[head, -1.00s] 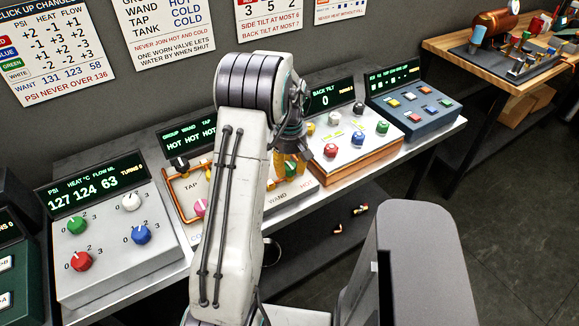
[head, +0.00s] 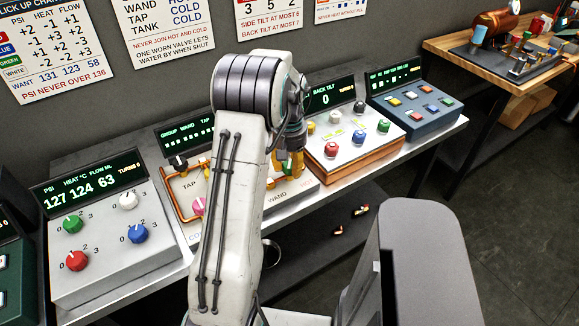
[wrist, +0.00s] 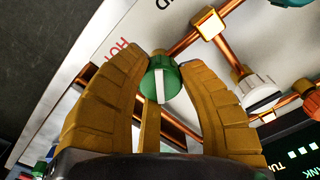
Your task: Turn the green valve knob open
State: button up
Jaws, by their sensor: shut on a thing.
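The green valve knob (wrist: 162,80) with a white pointer line sits between my fingertips in the wrist view. My gripper (wrist: 168,68) is shut on it, with a yellow-brown finger on each side. The pointer line runs nearly up and down in that picture. The knob is on a pale valve panel (wrist: 110,25) with copper pipes and a white knob (wrist: 257,90) beside it. In the head view my gripper (head: 291,172) reaches down onto the right part of this panel.
A panel with green, white, red and blue knobs (head: 100,262) stands at left. A panel with several coloured knobs (head: 350,145) stands close right of my gripper, and a blue-grey button box (head: 415,110) beyond it. A pink knob (head: 198,206) shows beside my arm.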

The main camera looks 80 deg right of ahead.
aim_at(289, 164)
jog(key=m, duration=0.5)
jog(key=shift+a+f+m+b, duration=0.2)
jog(key=shift+m+b, duration=0.1)
jog(key=shift+b, duration=0.1)
jog(key=shift+m, duration=2.2)
jog(key=o, duration=1.2)
jog(key=shift+d+r, duration=0.1)
jog(key=shift+d, duration=0.05)
jog(key=shift+r, duration=0.1)
notch_tip(289, 164, up, 12)
